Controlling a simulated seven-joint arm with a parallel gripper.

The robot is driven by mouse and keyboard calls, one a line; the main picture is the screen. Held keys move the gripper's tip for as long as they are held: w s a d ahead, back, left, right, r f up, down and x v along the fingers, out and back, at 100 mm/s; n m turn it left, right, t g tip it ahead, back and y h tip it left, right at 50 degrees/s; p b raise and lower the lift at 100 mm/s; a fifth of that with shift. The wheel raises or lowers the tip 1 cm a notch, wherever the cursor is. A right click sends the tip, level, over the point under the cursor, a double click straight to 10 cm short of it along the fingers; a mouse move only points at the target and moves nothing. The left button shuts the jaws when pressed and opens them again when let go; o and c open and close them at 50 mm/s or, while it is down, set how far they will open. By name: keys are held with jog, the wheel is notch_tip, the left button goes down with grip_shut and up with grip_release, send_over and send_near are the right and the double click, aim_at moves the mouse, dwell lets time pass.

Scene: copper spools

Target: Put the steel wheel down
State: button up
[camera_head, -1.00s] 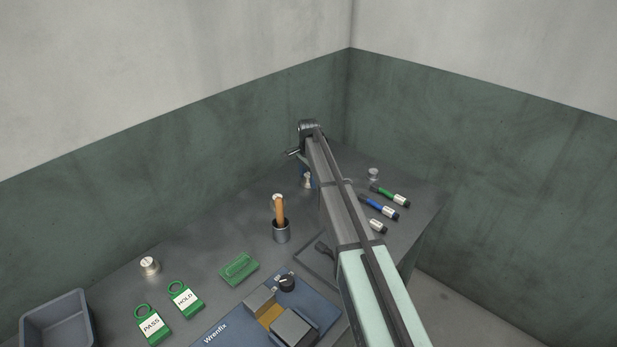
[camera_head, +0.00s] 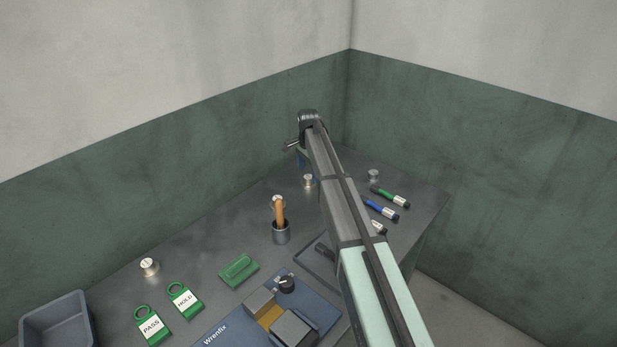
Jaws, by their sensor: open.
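A small silvery wheel (camera_head: 308,182), which I take for the steel wheel, stands on the grey bench (camera_head: 210,243) near the back wall. My gripper (camera_head: 302,162) is a little above and behind it in the picture, apart from it, open and empty. Similar small metal pieces stand at the bench's left (camera_head: 149,267), behind the wooden-handled cup (camera_head: 281,233), and near the right corner (camera_head: 374,175).
Blue and green marker-like tools (camera_head: 380,208) lie right of my arm. A blue Wrenfix fixture (camera_head: 318,311), green PASS and HOLD tags (camera_head: 185,300), a green clip-like piece (camera_head: 239,270) and a grey bin (camera_head: 56,321) occupy the front. The back left bench is mostly clear.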

aim_at(308, 177)
notch_tip(308, 177, up, 8)
dwell(0.4)
dwell(0.4)
